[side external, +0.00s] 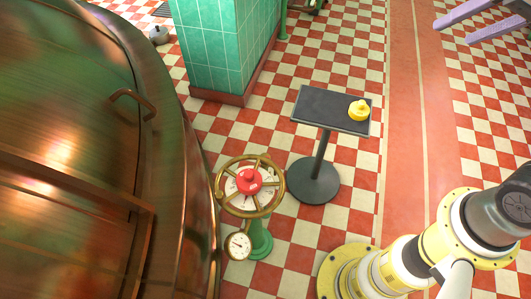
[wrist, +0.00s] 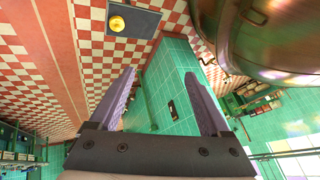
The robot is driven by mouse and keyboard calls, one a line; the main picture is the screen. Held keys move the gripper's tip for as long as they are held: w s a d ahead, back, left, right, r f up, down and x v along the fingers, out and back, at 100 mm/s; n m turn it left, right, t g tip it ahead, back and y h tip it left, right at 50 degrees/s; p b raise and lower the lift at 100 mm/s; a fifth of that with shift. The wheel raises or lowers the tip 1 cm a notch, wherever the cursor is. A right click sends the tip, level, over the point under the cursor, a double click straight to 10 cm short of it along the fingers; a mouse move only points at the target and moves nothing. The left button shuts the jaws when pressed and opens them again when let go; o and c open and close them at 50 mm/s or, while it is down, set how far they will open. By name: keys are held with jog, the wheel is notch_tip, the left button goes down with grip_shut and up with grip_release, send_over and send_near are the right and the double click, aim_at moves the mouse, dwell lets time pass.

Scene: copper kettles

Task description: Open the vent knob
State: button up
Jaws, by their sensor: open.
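A red knob (side external: 249,181) sits at the centre of a white dial inside a brass handwheel (side external: 222,190) on a green pedestal (side external: 261,240). A yellow knob-like piece (side external: 359,110) lies on a small black stand (side external: 318,104). It also shows in the wrist view (wrist: 117,23). No label tells which of the two is the vent knob. My gripper (side external: 454,31) has purple fingers and is at the upper right, well apart from both. In the wrist view my gripper (wrist: 165,85) is open, with nothing between its fingers. The handwheel is not visible in the wrist view.
A large copper kettle (side external: 60,130) with a handle fills the left side. A small round gauge (side external: 238,246) hangs by the handwheel. A green tiled pillar (side external: 215,45) stands behind. The checkered floor (side external: 345,205) has open room around the stand.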

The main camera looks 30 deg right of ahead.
jog(key=w+a+m, duration=0.2)
jog(key=w, duration=0.6)
jog(key=w+a+m, duration=0.2)
jog(key=w, duration=0.7)
jog(key=w+a+f+m+g, duration=0.25)
jog(key=w+f, duration=0.25)
jog(key=w, duration=0.4)
jog(key=g, duration=0.5)
send_over(265, 154)
jog(key=s, duration=0.1)
notch_tip(265, 154, down, 44)
jog(key=shift+n, duration=0.35)
jog(key=f, duration=1.2)
jog(key=shift+a+f, duration=0.3)
jog(key=shift+f, duration=0.05)
